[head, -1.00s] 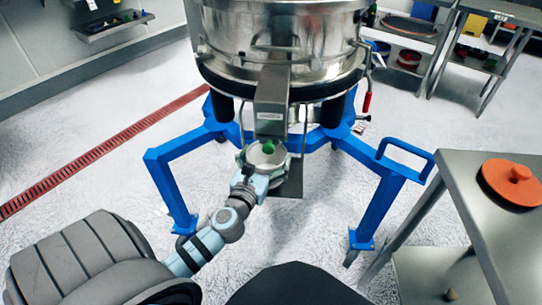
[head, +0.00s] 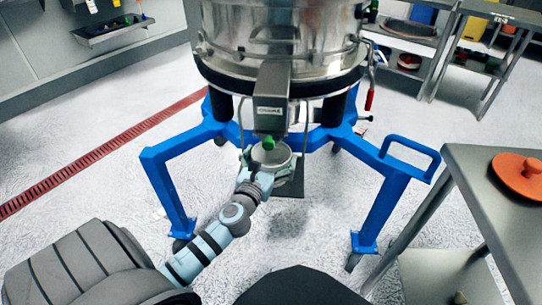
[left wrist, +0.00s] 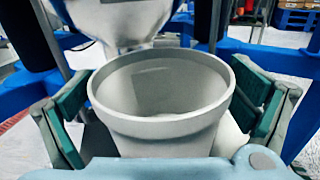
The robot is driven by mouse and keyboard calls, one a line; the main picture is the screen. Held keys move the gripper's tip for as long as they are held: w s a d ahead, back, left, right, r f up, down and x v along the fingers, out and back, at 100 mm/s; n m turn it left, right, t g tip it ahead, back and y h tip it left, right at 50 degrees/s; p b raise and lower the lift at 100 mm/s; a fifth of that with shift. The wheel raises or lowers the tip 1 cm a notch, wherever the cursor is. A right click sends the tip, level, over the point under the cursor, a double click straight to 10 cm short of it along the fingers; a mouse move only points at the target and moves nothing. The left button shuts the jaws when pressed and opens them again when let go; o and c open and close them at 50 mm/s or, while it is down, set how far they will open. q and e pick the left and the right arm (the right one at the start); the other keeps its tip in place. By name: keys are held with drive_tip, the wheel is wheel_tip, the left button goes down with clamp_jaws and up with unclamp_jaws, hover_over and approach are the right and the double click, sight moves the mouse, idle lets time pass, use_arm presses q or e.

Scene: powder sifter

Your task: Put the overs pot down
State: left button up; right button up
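The overs pot (head: 271,154) is a pale grey round pot, upright below the sifter's box-shaped spout (head: 270,100). In the left wrist view the pot (left wrist: 165,130) shows its wide rim and an inside that looks empty. My left gripper (head: 262,172) reaches it from the front. Its green-padded fingers (left wrist: 165,105) stand on both sides of the pot, spread, with a gap beside the pot's body below the rim. The pot's base and what bears it are hidden. My right gripper is not in view.
The steel sifter (head: 285,35) stands on a blue wheeled frame (head: 170,170) whose legs flank my left arm. A steel table (head: 475,185) with an orange lid (head: 520,175) stands at the right. Shelving is at the back right. Open floor lies at the left.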

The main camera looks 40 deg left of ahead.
use_arm(q)
drive_tip(key=shift+r, duration=0.25)
drive_tip(key=v, duration=1.2)
